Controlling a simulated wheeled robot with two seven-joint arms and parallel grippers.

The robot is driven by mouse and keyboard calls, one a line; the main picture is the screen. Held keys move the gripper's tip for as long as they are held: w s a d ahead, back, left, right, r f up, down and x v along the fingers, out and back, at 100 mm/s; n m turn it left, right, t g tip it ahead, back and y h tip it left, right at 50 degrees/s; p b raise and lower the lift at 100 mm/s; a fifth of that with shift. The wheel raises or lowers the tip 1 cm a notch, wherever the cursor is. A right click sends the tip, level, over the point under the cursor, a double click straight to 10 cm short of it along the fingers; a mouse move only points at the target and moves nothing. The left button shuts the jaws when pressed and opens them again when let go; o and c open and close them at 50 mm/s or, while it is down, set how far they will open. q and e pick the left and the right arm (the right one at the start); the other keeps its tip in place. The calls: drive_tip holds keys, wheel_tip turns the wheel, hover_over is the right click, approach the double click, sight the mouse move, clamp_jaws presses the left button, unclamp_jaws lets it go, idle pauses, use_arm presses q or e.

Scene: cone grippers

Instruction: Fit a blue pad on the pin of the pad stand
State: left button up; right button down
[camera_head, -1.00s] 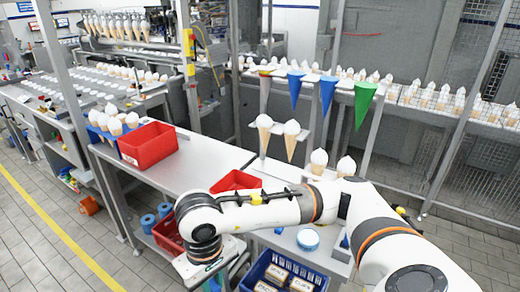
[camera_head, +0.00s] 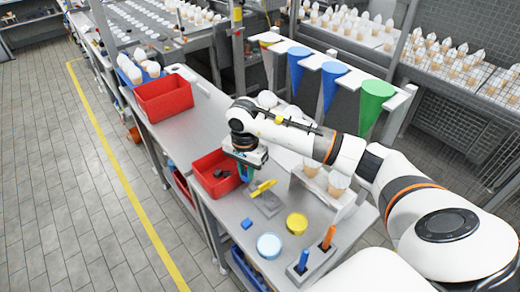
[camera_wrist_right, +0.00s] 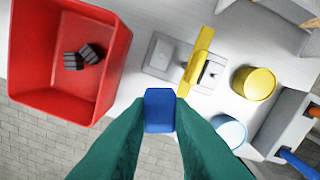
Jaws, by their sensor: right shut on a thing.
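My right gripper (camera_head: 246,178) is over the worktable beside the red bin. In the wrist view its green fingers (camera_wrist_right: 160,108) are shut on a blue pad (camera_wrist_right: 160,110), apart from the table things below. A second small blue block (camera_head: 247,224) lies on the table near its front edge; the held pad seems to hide it in the wrist view. A flat grey fixture with a yellow bar (camera_head: 264,189), apparently the pad stand, lies just right of the gripper. It also shows in the wrist view (camera_wrist_right: 160,52). I cannot clearly make out its pin. My left gripper is not in view.
A red bin (camera_head: 203,187) with dark blocks stands left of the fixture. A yellow round tin (camera_head: 297,223), a light blue tin (camera_head: 269,246) and a grey holder (camera_head: 316,256) with blue and orange handles stand at right. Cones stand behind.

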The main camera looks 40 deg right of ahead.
drive_tip(key=d+m, duration=0.1)
drive_tip(key=w+d+f+m, duration=0.1)
drive_tip(key=d+m+p, duration=0.1)
drive_tip(key=m, duration=0.1)
drive_tip(key=shift+w+d+f, duration=0.15)
drive_tip(key=shift+w+d, duration=0.15)
drive_tip(key=shift+d+f, duration=0.1)
drive_tip(key=shift+d, duration=0.1)
drive_tip(key=shift+b, duration=0.4)
wheel_tip(320, 180, down, 4)
drive_tip(key=b, duration=0.3)
drive_tip(key=shift+a+r, duration=0.1)
drive_tip(key=shift+r, duration=0.15)
use_arm(q)
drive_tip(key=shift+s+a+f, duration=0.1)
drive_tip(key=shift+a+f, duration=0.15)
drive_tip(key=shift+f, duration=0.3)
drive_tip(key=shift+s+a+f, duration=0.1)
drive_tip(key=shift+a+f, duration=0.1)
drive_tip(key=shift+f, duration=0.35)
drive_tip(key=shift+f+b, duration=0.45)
drive_tip(key=shift+b, duration=0.2)
